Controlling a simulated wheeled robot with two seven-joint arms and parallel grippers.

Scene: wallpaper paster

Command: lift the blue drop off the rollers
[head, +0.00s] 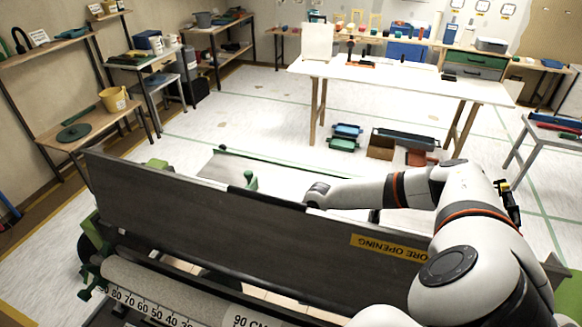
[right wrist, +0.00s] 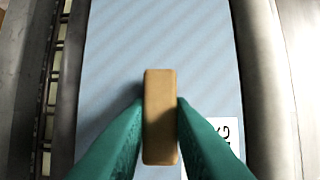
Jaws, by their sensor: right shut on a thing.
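In the right wrist view, the blue drop (right wrist: 110,60) is a pale blue sheet with faint diagonal stripes, lying between grey metal rollers or rails on both sides. My right gripper (right wrist: 160,104), with green fingers, is shut on a tan block (right wrist: 160,82) over the sheet. Whether the block is fixed to the sheet I cannot tell. A white label with dark print (right wrist: 228,135) lies at the sheet's lower right. In the head view, my right arm reaches left behind the raised grey panel, and its gripper and the drop are hidden. My left gripper is not in view.
The pasting machine's dark grey panel (head: 180,205) stands raised across the front, with a numbered white roller (head: 150,285) below it. A white work table (head: 400,80) stands behind, with bins on the floor beneath. Shelves (head: 85,130) line the left wall. Open floor lies between.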

